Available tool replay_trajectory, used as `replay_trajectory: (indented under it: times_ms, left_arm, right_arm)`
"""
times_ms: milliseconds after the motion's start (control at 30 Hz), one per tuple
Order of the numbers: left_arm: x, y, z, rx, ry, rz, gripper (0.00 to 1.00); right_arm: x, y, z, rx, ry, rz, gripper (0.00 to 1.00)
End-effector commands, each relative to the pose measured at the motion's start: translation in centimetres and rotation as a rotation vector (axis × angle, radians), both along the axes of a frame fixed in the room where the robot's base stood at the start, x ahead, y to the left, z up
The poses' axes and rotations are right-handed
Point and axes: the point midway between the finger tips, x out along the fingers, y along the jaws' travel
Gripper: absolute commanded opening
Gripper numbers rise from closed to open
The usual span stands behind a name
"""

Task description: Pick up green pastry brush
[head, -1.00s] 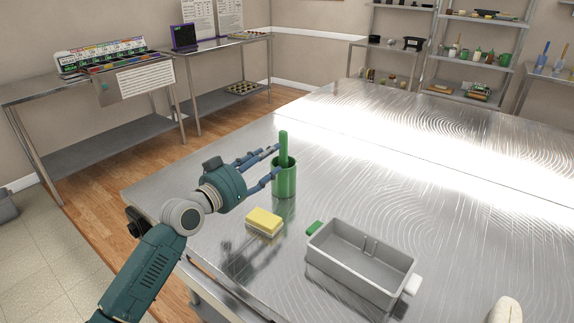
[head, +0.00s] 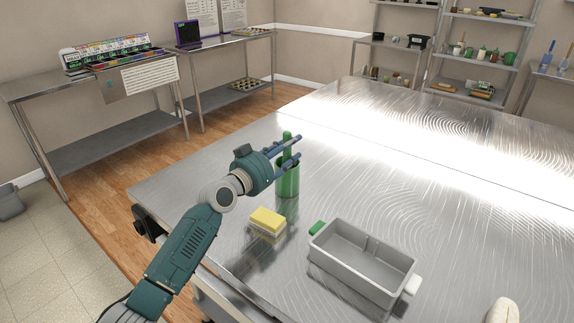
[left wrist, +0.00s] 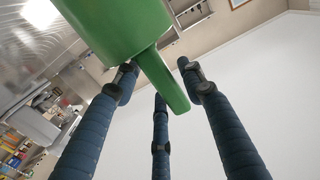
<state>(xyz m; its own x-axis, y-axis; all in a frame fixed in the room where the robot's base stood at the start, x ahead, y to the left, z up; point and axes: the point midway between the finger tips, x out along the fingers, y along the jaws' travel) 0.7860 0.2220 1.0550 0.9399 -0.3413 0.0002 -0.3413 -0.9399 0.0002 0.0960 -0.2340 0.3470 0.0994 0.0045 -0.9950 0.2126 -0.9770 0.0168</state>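The green pastry brush (head: 287,139) stands upright in a green cup (head: 289,184) on the steel table, with only its handle showing above the rim. My left gripper (head: 290,150) is at the handle, just above the cup, with its fingers spread on either side of it. In the left wrist view the green handle (left wrist: 165,82) sticks out of the cup (left wrist: 115,22) between the open fingers (left wrist: 160,85), and I see clear gaps around it. The brush's lower end is hidden in the cup.
A yellow sponge (head: 267,219) lies in front of the cup. A grey basin (head: 362,262) with a green tab and a white tab stands to the right on the steel table (head: 450,210). The table is clear behind the basin.

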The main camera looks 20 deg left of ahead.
Motion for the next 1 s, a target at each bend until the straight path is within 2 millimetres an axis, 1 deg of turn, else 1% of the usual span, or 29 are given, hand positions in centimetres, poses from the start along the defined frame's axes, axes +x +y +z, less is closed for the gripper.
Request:
replay_trajectory:
  times_ms: [33,133,167,433,567,667,767,867,1000]
  left_arm:
    - [0.0,0.0,0.0,0.0,0.0,0.0,0.25]
    - [0.0,0.0,0.0,0.0,0.0,0.0,0.05]
    - [0.0,0.0,0.0,0.0,0.0,0.0,0.02]
    - [0.0,0.0,0.1,0.0,0.0,0.0,0.02]
    - [0.0,0.0,0.7,0.0,-0.002,0.0,0.02]
    - [0.0,0.0,1.8,0.001,-0.004,-0.001,0.02]
    - [0.0,0.0,3.4,-0.001,-0.005,0.0,0.02]
    - [0.0,0.0,5.4,0.002,-0.007,-0.001,0.02]
    - [0.0,0.0,8.7,0.001,-0.009,0.0,0.02]
  right_arm:
    - [-0.2,0.0,0.0,-0.001,0.003,0.0,0.4]
    - [-0.6,0.0,0.0,-0.001,0.008,0.0,0.4]
    - [-0.6,0.0,0.0,-0.001,0.009,0.0,0.4]
    - [-0.7,0.0,0.0,-0.001,0.011,0.0,0.4]
    - [-0.7,0.0,0.1,-0.001,0.011,0.0,0.4]
    - [-0.7,0.0,0.2,-0.001,0.01,0.0,0.4]
    - [-0.7,0.0,0.5,-0.001,0.01,0.0,0.4]
    - [-0.7,0.0,0.4,-0.001,0.01,0.0,0.4]
    - [-0.6,0.0,0.3,-0.001,0.009,0.0,0.4]
